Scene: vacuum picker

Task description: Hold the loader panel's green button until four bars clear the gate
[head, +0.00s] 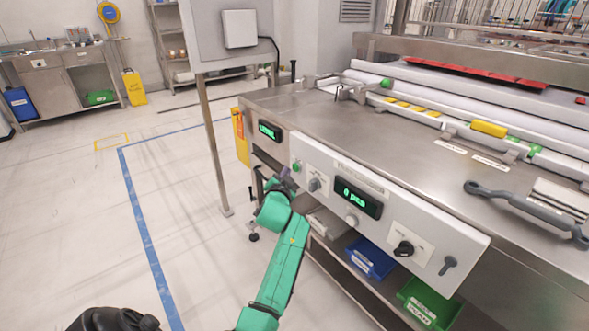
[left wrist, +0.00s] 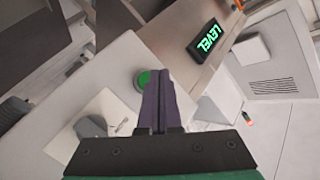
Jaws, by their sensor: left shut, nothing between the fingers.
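The loader panel (head: 390,225) is a light plate on the front of the steel bench, with a green button (head: 296,167) at its upper left end. My left gripper (head: 284,172) is at the panel's left end, right beside the button. In the left wrist view, the shut, empty purple fingers (left wrist: 158,78) reach up to the green button (left wrist: 142,80) and cover its right part. I cannot tell whether the tips touch it. A yellow bar (head: 489,128) lies on the white rail, with smaller yellow pieces (head: 410,107) further left. My right gripper is out of view.
A grey wrench-like tool (head: 525,208) lies on the bench top. Blue (head: 371,258) and green (head: 428,303) bins stand below. Open floor lies to the left.

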